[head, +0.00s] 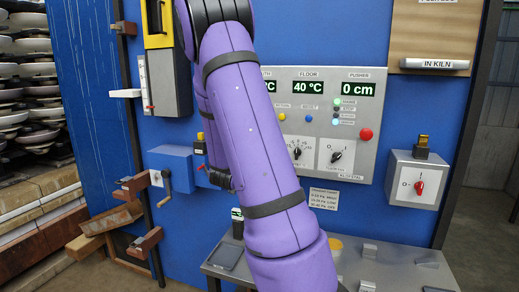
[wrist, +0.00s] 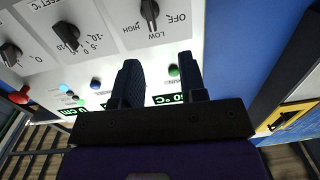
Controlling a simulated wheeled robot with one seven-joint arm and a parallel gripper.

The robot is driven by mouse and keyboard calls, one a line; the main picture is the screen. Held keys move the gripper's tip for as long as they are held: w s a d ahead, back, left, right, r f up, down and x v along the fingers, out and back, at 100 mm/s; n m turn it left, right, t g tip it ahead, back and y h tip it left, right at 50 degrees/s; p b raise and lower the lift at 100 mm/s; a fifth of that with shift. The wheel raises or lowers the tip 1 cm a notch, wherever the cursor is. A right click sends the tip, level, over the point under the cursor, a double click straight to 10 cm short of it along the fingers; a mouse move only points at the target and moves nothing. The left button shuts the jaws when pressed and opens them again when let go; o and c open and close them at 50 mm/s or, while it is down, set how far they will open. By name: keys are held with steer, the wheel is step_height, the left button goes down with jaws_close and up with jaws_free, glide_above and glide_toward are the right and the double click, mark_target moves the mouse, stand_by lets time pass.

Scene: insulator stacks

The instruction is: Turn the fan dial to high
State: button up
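The fan dial (wrist: 150,10) is a black knob at the top of the wrist view, on a pale panel face marked OFF, LOW and HIGH. The view is upside down. The dial's white mark seems to point near LOW. My gripper (wrist: 159,75) is open and empty. Its two black fingers stand apart, below the dial in the picture and not touching it. In the head view my purple arm hides the fan dial and the gripper.
A temperature dial (wrist: 66,35) and another dial (wrist: 10,52) sit left of the fan dial. The grey control panel (head: 375,90) has a red button (head: 366,133). A box with a red knob (head: 418,187) is at right. A crank box (head: 172,165) is at left, a bench (head: 405,270) below.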

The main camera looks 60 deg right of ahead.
steer(key=s+x, duration=0.1)
steer(key=x, duration=1)
steer(key=shift+d+r+h, duration=0.2)
steer(key=shift+d+h, duration=0.15)
steer(key=shift+h, duration=0.05)
jaws_close()
